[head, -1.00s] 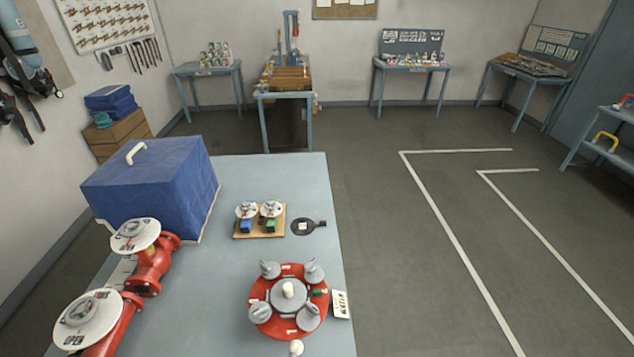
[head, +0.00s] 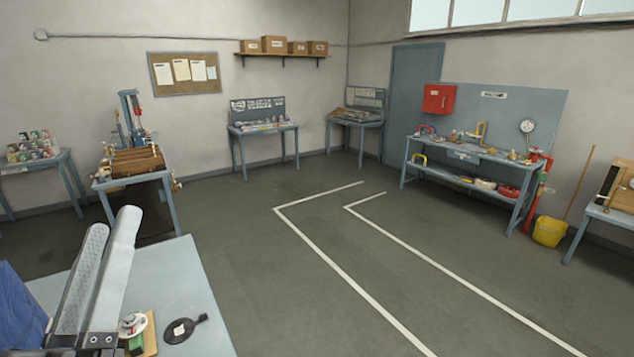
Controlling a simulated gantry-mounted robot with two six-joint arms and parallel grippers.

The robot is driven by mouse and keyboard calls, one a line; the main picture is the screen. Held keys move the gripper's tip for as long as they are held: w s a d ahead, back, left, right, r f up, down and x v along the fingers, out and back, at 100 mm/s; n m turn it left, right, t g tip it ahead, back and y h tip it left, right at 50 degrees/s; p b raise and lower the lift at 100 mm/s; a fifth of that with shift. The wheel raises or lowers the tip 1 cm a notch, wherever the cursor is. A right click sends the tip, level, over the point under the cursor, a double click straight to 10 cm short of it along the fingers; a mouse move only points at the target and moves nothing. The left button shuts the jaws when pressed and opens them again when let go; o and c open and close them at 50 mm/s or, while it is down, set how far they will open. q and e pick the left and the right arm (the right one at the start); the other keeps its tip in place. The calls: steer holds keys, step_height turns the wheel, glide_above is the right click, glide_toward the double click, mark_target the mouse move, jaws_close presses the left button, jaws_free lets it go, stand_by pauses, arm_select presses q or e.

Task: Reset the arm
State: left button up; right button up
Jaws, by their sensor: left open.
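My left gripper (head: 108,232) is raised at the lower left of the head view, above the near blue-grey table (head: 195,287). Its two long fingers point up and stand apart, with nothing seen between them. It partly covers the wooden board (head: 150,338) with a white dial (head: 131,325) and a green block on it. My right gripper is not in the view.
A black paddle-shaped disc (head: 184,328) lies on the near table. The blue cover (head: 18,318) is cut off at the left edge. White lines (head: 335,290) mark the open floor. A workbench (head: 470,160) and a yellow bucket (head: 550,230) stand at the right.

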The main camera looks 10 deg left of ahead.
arm_select(q)
steer(key=s+d+r+m+t+h, duration=0.25)
steer(key=d+r+m+h, duration=0.35)
steer(key=r+m+h, duration=0.4)
step_height(320, 180, up, 16)
steer(key=m+p, duration=0.1)
steer(key=p, duration=1.6)
steer(key=shift+r+t+y, duration=0.15)
steer(key=shift+t+y, duration=0.15)
steer(key=shift+t, duration=0.15)
steer(key=shift+w, duration=0.1)
step_height(320, 180, down, 20)
steer(key=b, duration=2)
steer(key=shift+f, duration=0.25)
steer(key=shift+c, duration=0.2)
